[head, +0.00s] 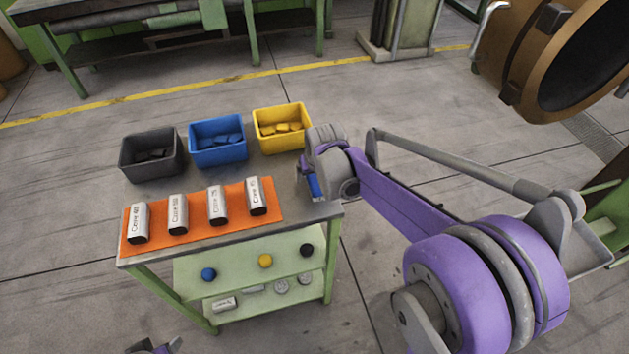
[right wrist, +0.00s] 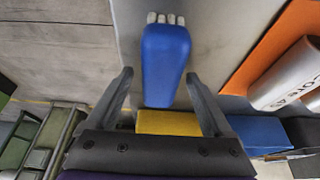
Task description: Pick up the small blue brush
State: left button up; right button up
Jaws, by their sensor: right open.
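The small blue brush (head: 313,186) lies near the right edge of the green table's grey top, partly hidden by my right gripper (head: 322,178) in the head view. In the right wrist view the brush (right wrist: 165,62) has a blue body and pale bristles at its far end. My right gripper (right wrist: 160,76) is open, with one finger on each side of the brush and a gap on both sides. A piece of my left arm or gripper (head: 155,347) shows at the bottom edge of the head view; its jaws are not clear.
An orange mat (head: 200,235) with several white labelled cylinders lies left of the brush. Black (head: 152,170), blue (head: 218,155) and yellow (head: 283,143) bins stand along the table's back. A sloped front shelf (head: 235,283) holds coloured knobs. Open floor lies right of the table.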

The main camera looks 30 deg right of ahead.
grip_shut()
dwell(0.3)
notch_tip(320, 180, up, 11)
jog(key=shift+f+p, duration=0.2)
jog(key=shift+p, duration=0.4)
jog(key=c, duration=0.7)
grip_release()
jog(key=shift+c, duration=0.2)
jog(key=c, duration=0.5)
jog(key=shift+c, duration=0.2)
